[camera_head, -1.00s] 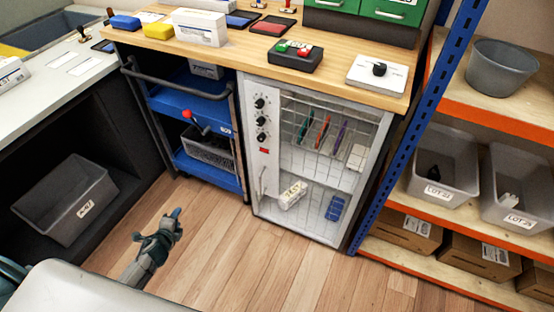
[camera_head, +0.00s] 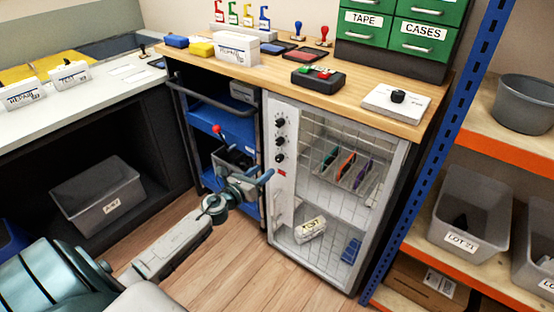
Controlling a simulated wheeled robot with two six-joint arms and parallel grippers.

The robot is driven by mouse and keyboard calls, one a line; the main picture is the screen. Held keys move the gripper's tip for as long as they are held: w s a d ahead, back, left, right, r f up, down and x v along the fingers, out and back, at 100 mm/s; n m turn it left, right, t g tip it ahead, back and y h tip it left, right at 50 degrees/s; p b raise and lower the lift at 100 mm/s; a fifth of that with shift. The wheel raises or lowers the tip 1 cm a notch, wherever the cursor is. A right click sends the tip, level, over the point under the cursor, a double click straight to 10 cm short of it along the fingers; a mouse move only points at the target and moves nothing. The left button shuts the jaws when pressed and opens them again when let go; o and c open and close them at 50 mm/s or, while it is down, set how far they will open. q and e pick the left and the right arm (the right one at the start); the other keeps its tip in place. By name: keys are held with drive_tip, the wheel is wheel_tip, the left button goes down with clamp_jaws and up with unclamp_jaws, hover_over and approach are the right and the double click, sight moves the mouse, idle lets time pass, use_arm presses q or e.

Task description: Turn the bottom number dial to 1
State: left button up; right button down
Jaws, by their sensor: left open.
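A white cabinet (camera_head: 283,205) with a wire-grid front stands under the wooden worktop. Its left panel carries a column of black dials: the top dial (camera_head: 280,122), the middle dial (camera_head: 280,141) and the bottom dial (camera_head: 280,157). The numbers around them are too small to read. My left gripper (camera_head: 246,175) is open and empty, a little left of and below the bottom dial in the picture. It appears apart from the panel. My right gripper is not in view.
A blue cart (camera_head: 208,118) with a red-knobbed lever (camera_head: 217,129) stands left of the cabinet, behind my gripper. The wooden floor (camera_head: 245,265) in front is clear. A shelf rack's blue post (camera_head: 440,145) stands at right.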

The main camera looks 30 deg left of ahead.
sight(277, 160)
use_arm(q)
drive_tip(key=w, duration=0.7)
drive_tip(key=shift+w+d+p, duration=0.15)
drive_tip(key=shift+d+p, duration=0.25)
drive_tip(key=c, duration=1)
